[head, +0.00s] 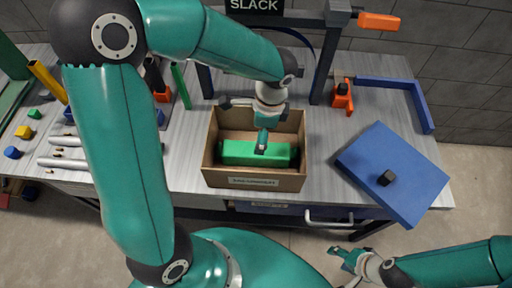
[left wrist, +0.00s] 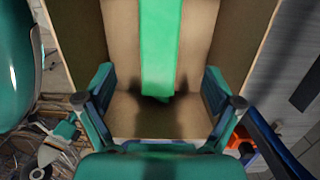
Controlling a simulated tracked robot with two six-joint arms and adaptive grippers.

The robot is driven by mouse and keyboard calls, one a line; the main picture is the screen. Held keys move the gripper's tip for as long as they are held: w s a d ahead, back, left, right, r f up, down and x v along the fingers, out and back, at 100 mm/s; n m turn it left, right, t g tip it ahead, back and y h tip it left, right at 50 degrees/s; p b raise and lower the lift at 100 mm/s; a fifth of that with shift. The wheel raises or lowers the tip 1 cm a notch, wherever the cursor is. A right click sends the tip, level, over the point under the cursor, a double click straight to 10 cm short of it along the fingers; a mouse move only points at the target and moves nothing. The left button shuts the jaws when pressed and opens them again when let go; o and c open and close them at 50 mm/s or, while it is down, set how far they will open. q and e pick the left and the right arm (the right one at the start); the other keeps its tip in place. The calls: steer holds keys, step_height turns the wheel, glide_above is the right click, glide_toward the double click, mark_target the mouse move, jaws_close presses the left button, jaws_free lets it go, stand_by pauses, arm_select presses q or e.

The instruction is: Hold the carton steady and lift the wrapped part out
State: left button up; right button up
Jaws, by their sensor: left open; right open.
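The open brown carton (head: 255,181) stands on the bench, with a label on its near wall. The green wrapped part (head: 232,153) lies lengthwise inside it; it also shows in the left wrist view (left wrist: 160,50). My left gripper (head: 262,143) points down into the carton over the part. Its fingers are spread apart and empty in the left wrist view (left wrist: 160,100), to either side of the part's line; I cannot tell how far above it they are. My right gripper (head: 346,258) is open and empty in front of the bench, apart from the carton.
A blue panel (head: 395,165) with a black knob lies right of the carton. A frame with a SLACK sign (head: 254,5) stands behind. An orange block (head: 342,97) and a blue angled bar (head: 420,103) lie at the back right. Small coloured blocks and metal rods (head: 75,163) lie left.

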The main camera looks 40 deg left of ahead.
arm_select(q)
steer(key=f, duration=0.6)
steer(key=a+f, duration=0.1)
steer(key=f, duration=0.3)
steer(key=shift+s, duration=0.35)
